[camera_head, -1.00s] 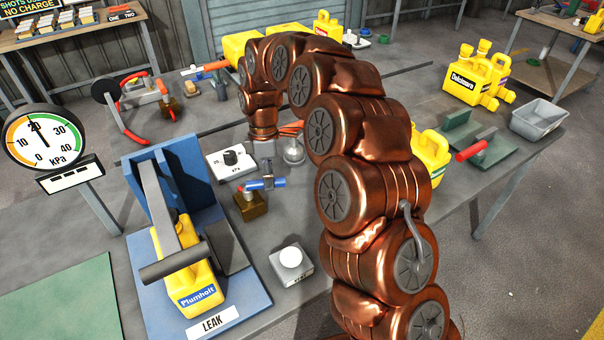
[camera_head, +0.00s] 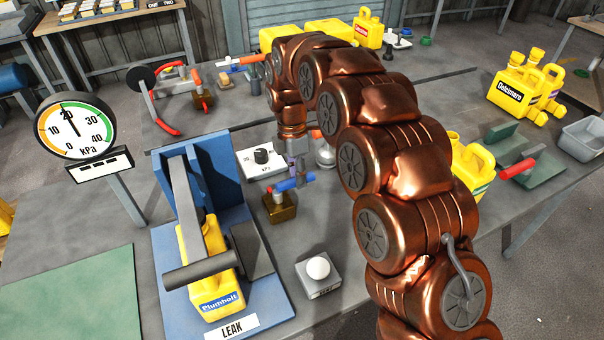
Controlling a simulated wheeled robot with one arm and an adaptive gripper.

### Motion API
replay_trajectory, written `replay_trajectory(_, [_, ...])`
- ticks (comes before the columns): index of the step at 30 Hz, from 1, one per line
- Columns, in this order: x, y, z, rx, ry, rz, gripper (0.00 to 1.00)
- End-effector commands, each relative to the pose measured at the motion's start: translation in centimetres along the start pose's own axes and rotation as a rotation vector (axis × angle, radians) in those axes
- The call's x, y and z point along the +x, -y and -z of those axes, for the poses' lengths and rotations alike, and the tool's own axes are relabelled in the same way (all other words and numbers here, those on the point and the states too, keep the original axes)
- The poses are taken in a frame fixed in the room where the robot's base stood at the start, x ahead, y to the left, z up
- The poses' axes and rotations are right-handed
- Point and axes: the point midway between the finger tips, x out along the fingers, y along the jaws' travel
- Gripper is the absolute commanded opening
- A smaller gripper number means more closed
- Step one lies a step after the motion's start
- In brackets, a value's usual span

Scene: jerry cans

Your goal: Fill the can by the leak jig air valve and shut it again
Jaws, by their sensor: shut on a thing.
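The yellow Plumholt can (camera_head: 222,284) lies in the blue leak jig (camera_head: 165,270), under a grey clamp bar (camera_head: 205,266). The air valve (camera_head: 280,208) is a brass block with a blue lever handle (camera_head: 294,183), to the right of the jig. My gripper (camera_head: 292,166) points down and is shut on the blue handle; its fingers are small and partly hidden. The handle lies roughly crosswise, its right end slightly higher. The kPa gauge (camera_head: 75,125) stands at left, its needle near 20.
A regulator box with a black knob (camera_head: 262,158) sits behind the valve. A white button box (camera_head: 318,275) stands in front. A yellow can (camera_head: 470,170) and green fixture (camera_head: 515,160) are at right, beyond my arm. A red-handled clamp (camera_head: 165,95) is at back left.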

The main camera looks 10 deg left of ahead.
Motion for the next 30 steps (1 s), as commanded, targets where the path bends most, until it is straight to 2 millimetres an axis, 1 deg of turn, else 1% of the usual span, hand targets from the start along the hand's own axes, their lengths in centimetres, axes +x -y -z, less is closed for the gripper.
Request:
replay_trajectory(6, [-0.1,-0.1,0.1,-0.002,-0.001,-0.003,0.00])
replay_trajectory(7, [-0.1,-0.1,0.1,-0.002,-0.001,-0.003,0.28])
replay_trajectory(12, [-0.1,-0.1,0.0,0.000,-0.001,-0.002,0.46])
replay_trajectory(14, [0.0,0.0,-0.1,0.001,-0.001,-0.002,0.51])
replay_trajectory(25, [-0.2,0.0,-0.1,0.002,0.000,-0.001,0.51])
replay_trajectory(30, [-1.2,-0.1,-0.1,0.003,0.000,-0.002,0.51])
